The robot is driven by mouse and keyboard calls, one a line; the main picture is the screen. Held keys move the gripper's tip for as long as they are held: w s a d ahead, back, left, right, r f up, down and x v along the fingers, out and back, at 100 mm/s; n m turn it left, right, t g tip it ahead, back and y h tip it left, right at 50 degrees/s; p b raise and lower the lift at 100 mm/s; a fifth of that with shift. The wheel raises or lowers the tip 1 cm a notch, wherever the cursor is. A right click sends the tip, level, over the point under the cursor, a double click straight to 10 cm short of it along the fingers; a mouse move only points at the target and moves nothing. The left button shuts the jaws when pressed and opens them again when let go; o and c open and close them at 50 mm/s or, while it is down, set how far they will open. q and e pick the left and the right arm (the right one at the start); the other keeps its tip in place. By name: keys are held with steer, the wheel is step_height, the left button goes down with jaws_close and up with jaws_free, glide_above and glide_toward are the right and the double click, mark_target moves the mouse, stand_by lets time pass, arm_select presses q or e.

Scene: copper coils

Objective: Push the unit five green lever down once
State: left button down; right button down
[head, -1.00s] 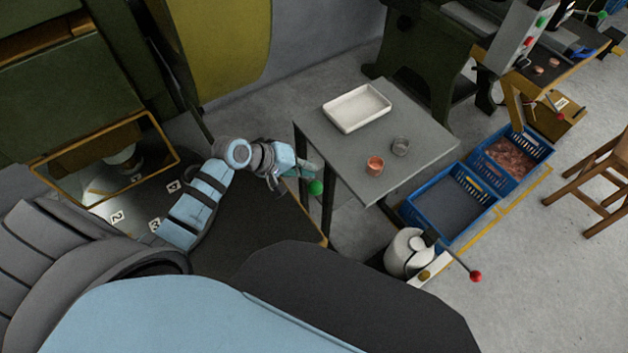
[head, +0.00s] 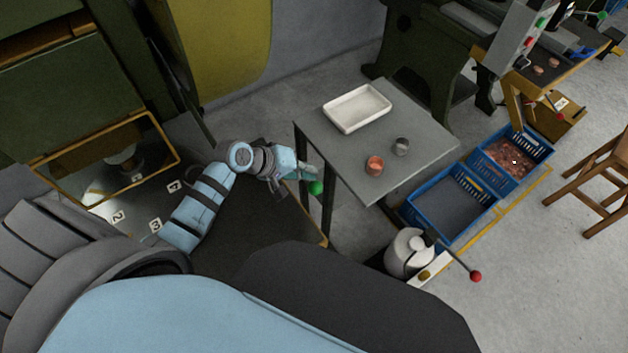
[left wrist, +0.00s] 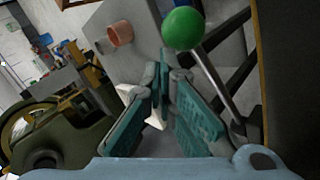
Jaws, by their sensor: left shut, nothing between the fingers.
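The green lever knob (head: 316,187) is a round ball by the near left leg of the grey table. In the left wrist view the green knob (left wrist: 183,28) sits on a slanting metal rod (left wrist: 218,82). My left gripper (head: 308,172) is beside the knob in the head view, its fingers just above it. In the left wrist view the left gripper (left wrist: 160,80) has its teal-padded fingers together and empty, with the knob just beyond the tips. I cannot tell whether they touch. The unit's number is not readable at the lever. My right gripper is not seen.
The grey table (head: 425,165) holds a white tray (head: 358,108), a copper cup (head: 374,165) and a grey cup (head: 401,147). Blue crates (head: 448,207) stand to its right. A red-knobbed lever (head: 475,277) stands in front. A wooden stool (head: 600,178) is at far right.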

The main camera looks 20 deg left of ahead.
mark_target(309, 185)
arm_select(q)
steer(key=shift+s+d+f+b, duration=0.15)
steer(key=shift+d+f+b, duration=0.15)
steer(key=shift+f, duration=0.5)
steer(key=shift+s+d+f+b, duration=0.2)
steer(key=shift+f+b, duration=0.2)
steer(key=shift+f, duration=0.4)
steer(key=shift+s+d+f+b, duration=0.15)
steer(key=shift+d+f+b, duration=0.15)
steer(key=shift+f, duration=0.5)
stand_by(2.0)
steer(key=shift+r, duration=0.1)
stand_by(0.4)
steer(key=shift+w+a+r+p, duration=0.2)
steer(key=shift+a+r+p, duration=0.1)
steer(key=shift+r+p, duration=0.55)
steer(key=shift+w+a+r+p, duration=0.2)
steer(key=shift+a+r+p, duration=0.15)
steer(key=shift+r+p, duration=0.5)
steer(key=shift+w+a+r+p, duration=0.2)
steer(key=shift+a+r+p, duration=0.1)
steer(key=shift+r+p, duration=0.55)
steer(key=shift+r, duration=0.15)
steer(key=r+p, duration=0.1)
steer(key=a+r+p, duration=0.1)
steer(key=r, duration=0.1)
steer(key=w+r+p, duration=0.1)
steer(key=p, duration=0.1)
steer(key=shift+a+r, duration=0.25)
steer(key=shift+r, duration=0.1)
